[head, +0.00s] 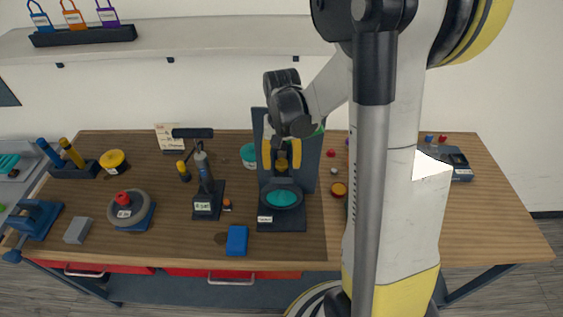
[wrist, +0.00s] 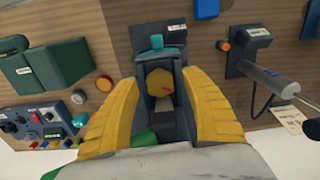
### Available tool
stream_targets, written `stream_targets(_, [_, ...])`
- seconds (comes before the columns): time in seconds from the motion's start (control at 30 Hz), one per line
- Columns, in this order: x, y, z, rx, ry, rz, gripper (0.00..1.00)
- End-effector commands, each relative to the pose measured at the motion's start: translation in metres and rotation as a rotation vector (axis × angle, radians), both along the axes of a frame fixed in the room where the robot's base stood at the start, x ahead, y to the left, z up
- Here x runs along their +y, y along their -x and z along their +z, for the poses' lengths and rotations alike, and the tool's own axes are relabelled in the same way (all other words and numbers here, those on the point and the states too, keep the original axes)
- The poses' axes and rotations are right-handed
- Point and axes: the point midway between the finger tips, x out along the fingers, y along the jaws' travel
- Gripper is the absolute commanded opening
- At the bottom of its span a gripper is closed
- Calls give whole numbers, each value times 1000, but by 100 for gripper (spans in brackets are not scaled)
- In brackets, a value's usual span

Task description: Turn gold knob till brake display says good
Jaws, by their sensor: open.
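The gold knob (wrist: 160,82) shows in the wrist view between the two yellow fingers of my gripper (wrist: 157,98). It has a small red mark on its face. My gripper is open, with a finger on each side of the knob and a gap visible; contact cannot be made out. In the head view my gripper (head: 281,153) points down in front of a dark upright panel (head: 308,172), and the gold knob (head: 282,164) shows low between the fingers. A teal disc (head: 282,198) sits on the dark base below. I cannot read any brake display.
The wooden bench (head: 120,235) is crowded. A tool stand (head: 208,200) is left of the knob fixture, with a blue block (head: 237,240) in front. A round device with a red knob (head: 124,199) stands farther left. My arm hides much of the right side.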

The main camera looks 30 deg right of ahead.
Motion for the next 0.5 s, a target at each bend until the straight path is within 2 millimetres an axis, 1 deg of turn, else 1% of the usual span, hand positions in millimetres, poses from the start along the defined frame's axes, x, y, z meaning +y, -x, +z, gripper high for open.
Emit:
stream_targets(0.17, [0, 0, 0, 0, 0, 0, 55])
stream_targets(0.2, [0, 0, 0, 0, 0, 0, 48])
stream_targets(0.27, [0, 0, 0, 0, 0, 0, 29])
stream_targets(0.3, [0, 0, 0, 0, 0, 0, 17])
stream_targets(0.33, [0, 0, 0, 0, 0, 0, 8])
stream_targets(0.37, [0, 0, 0, 0, 0, 0, 1])
stream_targets(0.5, [0, 0, 0, 0, 0, 0, 1])
